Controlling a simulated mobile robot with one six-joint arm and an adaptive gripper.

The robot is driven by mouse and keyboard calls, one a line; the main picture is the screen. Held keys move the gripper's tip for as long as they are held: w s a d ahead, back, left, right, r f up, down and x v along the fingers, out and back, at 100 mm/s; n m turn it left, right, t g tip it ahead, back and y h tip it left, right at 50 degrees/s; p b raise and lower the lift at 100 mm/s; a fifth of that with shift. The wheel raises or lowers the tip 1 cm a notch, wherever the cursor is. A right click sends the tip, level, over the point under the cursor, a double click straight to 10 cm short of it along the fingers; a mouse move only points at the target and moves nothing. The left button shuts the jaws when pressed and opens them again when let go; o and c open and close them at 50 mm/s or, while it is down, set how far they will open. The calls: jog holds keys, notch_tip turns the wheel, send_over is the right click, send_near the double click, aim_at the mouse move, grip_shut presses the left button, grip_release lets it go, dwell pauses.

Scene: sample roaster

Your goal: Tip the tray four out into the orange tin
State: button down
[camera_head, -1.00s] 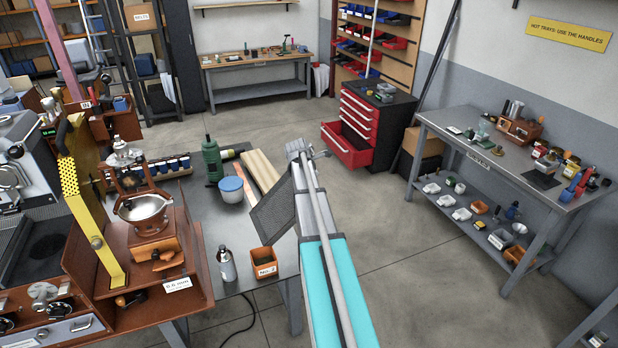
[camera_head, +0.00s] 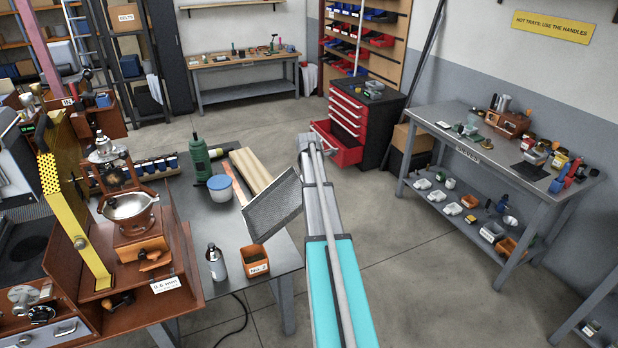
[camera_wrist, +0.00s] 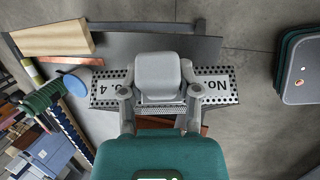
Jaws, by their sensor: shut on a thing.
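Tray four (camera_head: 272,207) is a grey perforated metal tray, tilted, held in the air over the front right of the grey table. In the head view my gripper (camera_head: 300,165) is largely hidden behind my arm. The orange tin (camera_head: 256,268), with a white label, stands at the table's front edge, just below the tray's lower corner.
A steel bottle (camera_head: 216,262) stands left of the tin. A blue-lidded tub (camera_head: 220,188), a green bottle-shaped device (camera_head: 200,158) and wooden planks (camera_head: 252,170) lie behind. A brown wooden stand with a metal bowl (camera_head: 130,207) is at left.

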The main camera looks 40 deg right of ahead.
jog(key=shift+r, duration=0.15)
jog(key=shift+r+p, duration=0.35)
jog(key=shift+p, duration=0.15)
jog(key=shift+d+f, duration=0.1)
jog(key=shift+f, duration=0.1)
jog(key=d+f+y+b, duration=0.3)
jog(key=d+f+b, duration=0.1)
jog(key=f+b, duration=0.2)
jog(key=shift+d+f+b, duration=0.3)
jog(key=shift+f+b, duration=0.05)
jog(key=shift+f, duration=0.15)
jog(key=shift+w+r, duration=0.1)
dwell(0.4)
